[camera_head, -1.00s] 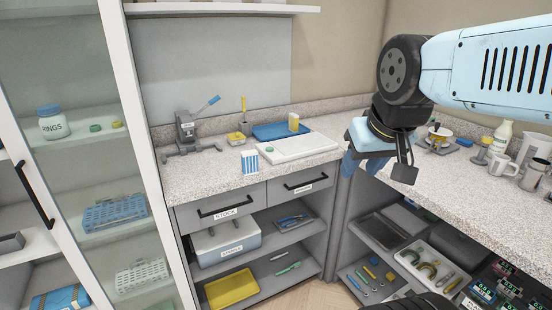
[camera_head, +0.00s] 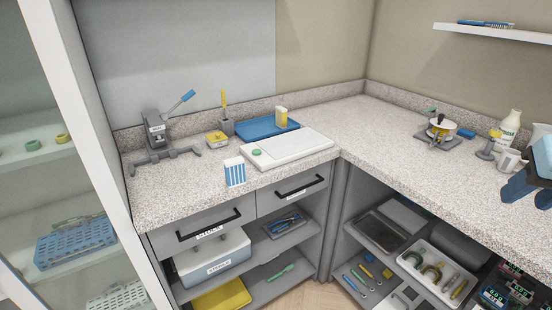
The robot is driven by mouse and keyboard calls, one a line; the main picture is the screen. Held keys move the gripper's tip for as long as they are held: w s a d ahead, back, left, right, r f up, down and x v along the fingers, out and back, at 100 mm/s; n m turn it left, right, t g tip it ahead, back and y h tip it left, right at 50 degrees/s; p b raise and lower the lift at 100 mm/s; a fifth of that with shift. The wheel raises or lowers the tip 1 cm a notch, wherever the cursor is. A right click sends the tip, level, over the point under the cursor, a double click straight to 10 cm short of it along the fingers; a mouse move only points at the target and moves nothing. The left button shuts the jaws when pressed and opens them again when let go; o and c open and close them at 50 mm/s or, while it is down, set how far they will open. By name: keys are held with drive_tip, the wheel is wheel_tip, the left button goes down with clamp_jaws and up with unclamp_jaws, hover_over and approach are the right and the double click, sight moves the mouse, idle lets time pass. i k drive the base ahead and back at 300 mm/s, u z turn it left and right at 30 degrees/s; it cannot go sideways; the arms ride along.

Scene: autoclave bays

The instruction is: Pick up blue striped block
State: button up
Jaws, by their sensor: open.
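The blue striped block (camera_head: 235,173), white with blue vertical stripes, stands upright near the front edge of the left counter, in front of the white tray. Nothing touches it or hides it. My gripper (camera_head: 527,187) is only partly in view at the right edge, above the right counter. It is open, with no object visible in it. It is far to the right of the block.
A lever press (camera_head: 158,140) stands left. Drawers and shelves lie below.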

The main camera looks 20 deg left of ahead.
sight(235, 171)
drive_tip(key=u, duration=0.4)
drive_tip(key=i, duration=0.1)
drive_tip(key=z, duration=1.15)
drive_tip(key=k, duration=1.6)
drive_tip(key=u, duration=1.9)
drive_tip(key=i, duration=1.05)
drive_tip(key=z, duration=0.05)
